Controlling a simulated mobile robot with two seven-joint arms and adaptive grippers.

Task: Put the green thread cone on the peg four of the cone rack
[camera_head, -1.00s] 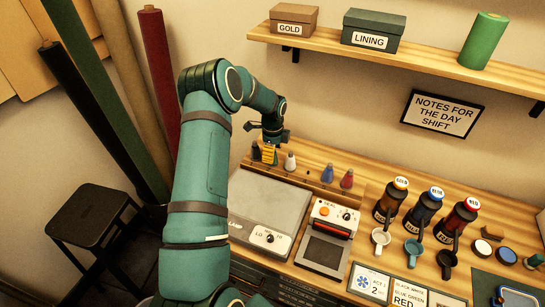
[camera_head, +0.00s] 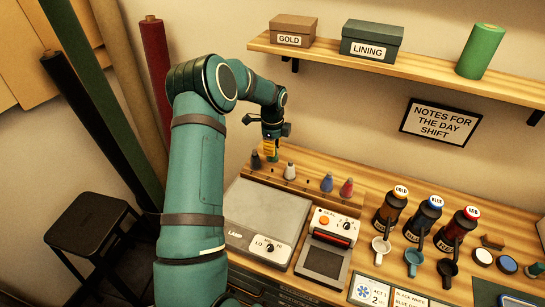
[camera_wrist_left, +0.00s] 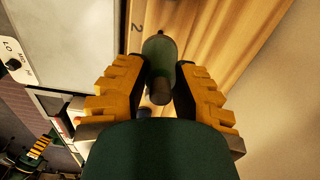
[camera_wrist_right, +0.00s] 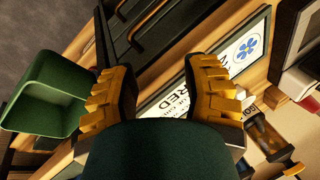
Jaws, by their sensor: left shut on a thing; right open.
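The green thread cone (camera_head: 273,156) is in my left gripper (camera_head: 270,145), held upright at the left part of the cone rack (camera_head: 279,183). It appears slightly above the rack, between the dark cone (camera_head: 256,161) and the white cone (camera_head: 290,171). In the left wrist view the held cone (camera_wrist_left: 159,55) looks dark grey-green between the yellow fingers, beside a label "2" on the rack. A bare peg (camera_head: 309,181) shows between the white cone and the blue cone (camera_head: 327,182). My right gripper (camera_wrist_right: 160,90) is open and empty in its wrist view.
A red cone (camera_head: 347,188) stands on the rack's right part. A shelf (camera_head: 390,65) runs along the wall above.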

